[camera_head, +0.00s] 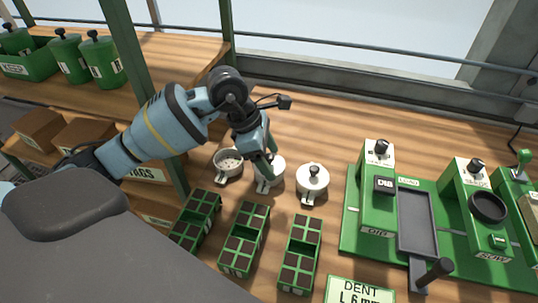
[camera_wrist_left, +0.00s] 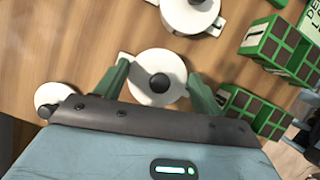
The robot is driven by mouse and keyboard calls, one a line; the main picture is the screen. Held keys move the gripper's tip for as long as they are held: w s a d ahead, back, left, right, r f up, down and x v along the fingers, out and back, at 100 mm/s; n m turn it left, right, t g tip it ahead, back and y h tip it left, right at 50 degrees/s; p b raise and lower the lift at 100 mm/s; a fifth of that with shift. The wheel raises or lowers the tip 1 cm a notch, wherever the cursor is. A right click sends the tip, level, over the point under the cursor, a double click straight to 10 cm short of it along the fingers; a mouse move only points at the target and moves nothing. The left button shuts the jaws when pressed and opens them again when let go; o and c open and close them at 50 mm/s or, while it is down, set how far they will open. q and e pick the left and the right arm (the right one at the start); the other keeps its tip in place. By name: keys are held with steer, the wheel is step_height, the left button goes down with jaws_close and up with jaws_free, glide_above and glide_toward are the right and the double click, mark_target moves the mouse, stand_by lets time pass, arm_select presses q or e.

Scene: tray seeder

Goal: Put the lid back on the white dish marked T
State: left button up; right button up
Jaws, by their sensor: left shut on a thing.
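My left gripper (camera_head: 268,168) is low over the middle white dish (camera_head: 265,184) and partly covers it. In the left wrist view its fingers (camera_wrist_left: 160,78) are shut on opposite sides of a round white lid (camera_wrist_left: 145,92) with a dark knob. I cannot tell whether this lid rests on the dish or hangs just above it. To the left stands an open white dish (camera_head: 229,163) with small grains inside. To the right stands a white dish (camera_head: 312,182) with its lid on. The letters on the dish tags are too small to read. My right gripper is not in view.
Another small white disc with a dark knob (camera_wrist_left: 55,96) lies on the wood in the left wrist view. Several green seed trays (camera_head: 243,238) stand in front of the dishes. A green machine base (camera_head: 350,225) is at the right. A green post (camera_head: 150,90) stands left. Wood behind the dishes is clear.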

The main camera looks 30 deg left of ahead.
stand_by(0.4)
arm_select(q)
steer(key=o, duration=1)
steer(key=shift+o, duration=0.8)
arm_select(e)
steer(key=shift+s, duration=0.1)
arm_select(q)
steer(key=shift+r+p, duration=1.7)
steer(key=shift+r, duration=1.8)
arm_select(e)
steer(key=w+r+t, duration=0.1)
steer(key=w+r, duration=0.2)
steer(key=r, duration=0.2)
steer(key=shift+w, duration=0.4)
arm_select(q)
jaws_close()
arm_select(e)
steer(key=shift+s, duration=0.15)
